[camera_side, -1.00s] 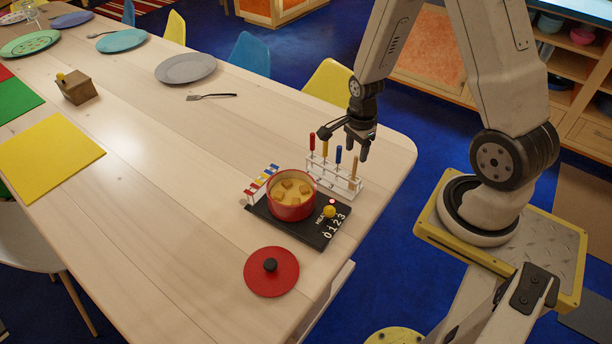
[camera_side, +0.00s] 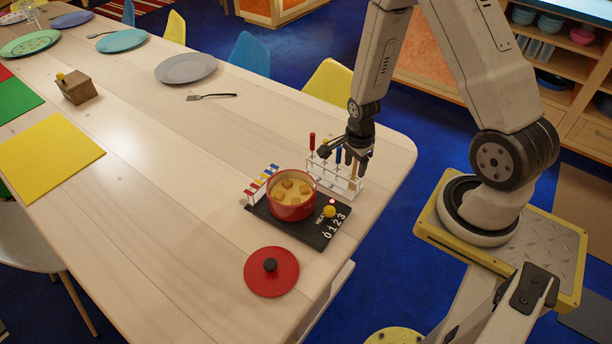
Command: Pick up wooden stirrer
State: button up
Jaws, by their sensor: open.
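The wooden stirrer (camera_side: 353,172) stands upright at the right end of a white rack (camera_side: 326,174). Its upper part is partly hidden by my gripper. My gripper (camera_side: 343,160) is open and points down over the rack, with its fingers at the height of the handles. One finger is to the left near the yellow handle, the other close by the wooden stirrer. I cannot tell whether a finger touches it. The red-handled tool (camera_side: 312,142) stands at the rack's left end, and the blue-handled tool (camera_side: 338,156) is next to the wooden stirrer.
A red pot (camera_side: 291,208) with brown pieces in yellow content stands on a black board (camera_side: 262,208) in front of the rack. A red lid (camera_side: 271,272) lies nearer. The table's middle is clear.

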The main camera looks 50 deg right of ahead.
dwell(0.5)
grip_shut()
jog(key=shift+r, duration=0.1)
jog(key=shift+r, duration=4.9)
jog(key=shift+w+a, duration=0.1)
jog(key=w+a, duration=0.9)
jog(key=a, duration=0.5)
jog(key=shift+w+r, duration=0.15)
jog(key=shift+r, duration=0.25)
